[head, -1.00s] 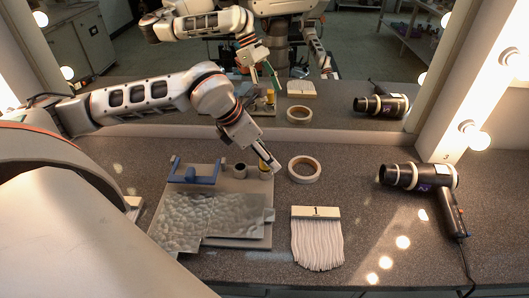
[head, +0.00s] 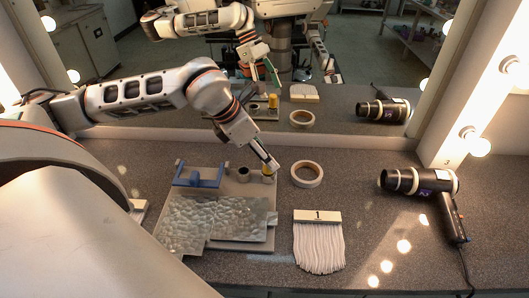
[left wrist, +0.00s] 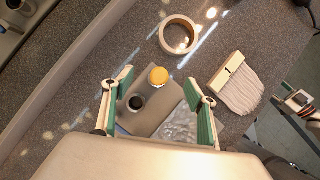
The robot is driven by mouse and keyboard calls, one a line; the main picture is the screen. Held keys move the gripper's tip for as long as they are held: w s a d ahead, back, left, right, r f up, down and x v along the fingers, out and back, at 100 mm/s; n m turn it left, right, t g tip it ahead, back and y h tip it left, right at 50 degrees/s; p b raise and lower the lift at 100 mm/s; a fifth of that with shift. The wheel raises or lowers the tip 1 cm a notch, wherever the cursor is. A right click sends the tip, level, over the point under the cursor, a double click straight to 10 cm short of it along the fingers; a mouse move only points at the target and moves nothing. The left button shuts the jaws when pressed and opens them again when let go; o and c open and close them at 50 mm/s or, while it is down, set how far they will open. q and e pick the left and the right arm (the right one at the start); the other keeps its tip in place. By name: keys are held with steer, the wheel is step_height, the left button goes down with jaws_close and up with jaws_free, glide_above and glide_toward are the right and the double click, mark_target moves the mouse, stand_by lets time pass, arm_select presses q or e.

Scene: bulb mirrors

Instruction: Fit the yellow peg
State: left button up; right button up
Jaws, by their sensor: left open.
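The yellow peg (head: 267,176) stands at the far right corner of a grey board (head: 262,238), partly hidden by my left gripper in the head view. Its round yellow top shows clearly in the left wrist view (left wrist: 159,76). A dark-holed grey cylinder (head: 243,174) stands just left of it on the board; it also shows in the left wrist view (left wrist: 136,102). My left gripper (head: 271,165) is open above the peg, with the peg top between the two fingers as the wrist camera sees it. I cannot tell how far above it they are.
A blue bracket (head: 198,183) and crinkled silvery sheets (head: 215,220) lie on the board. A tape roll (head: 307,175) is close right of the peg. A white-fringed brush (head: 318,235) and a hair dryer (head: 420,182) lie further right. A mirror (head: 350,85) stands behind.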

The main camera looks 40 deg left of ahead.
arm_select(q)
steer(key=shift+p+v, duration=0.55)
steer(key=shift+v, duration=1)
steer(key=v, duration=1.2)
steer(key=shift+w, duration=0.1)
